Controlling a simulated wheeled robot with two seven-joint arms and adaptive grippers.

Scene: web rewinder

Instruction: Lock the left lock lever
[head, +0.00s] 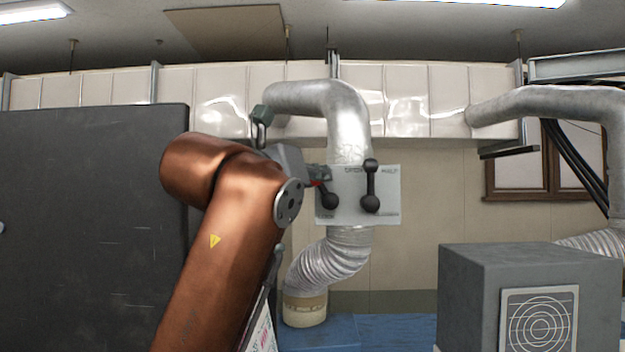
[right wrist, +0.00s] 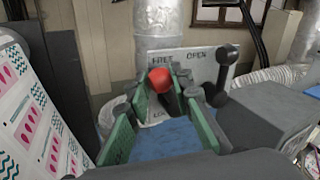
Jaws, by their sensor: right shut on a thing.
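A pale control plate (head: 350,208) hangs in front of the silver duct and carries two dark levers. The left lock lever (head: 328,201) has a dark round end low on the plate, and its arm runs up and left into my right gripper (head: 318,178). In the right wrist view, the green-sided fingers of my right gripper (right wrist: 170,84) are shut on the lever's red knob (right wrist: 160,79). The rest of that lever is mostly hidden by the fingers. The right lever (head: 371,185) stands upright with a knob at each end, apart from the gripper. My left gripper is not in view.
A silver duct (head: 347,120) rises behind the plate, with a ribbed hose (head: 328,262) below it. A large dark panel (head: 80,220) stands at the left. A grey box (head: 470,290) stands at the lower right. Open space lies between the plate and the box.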

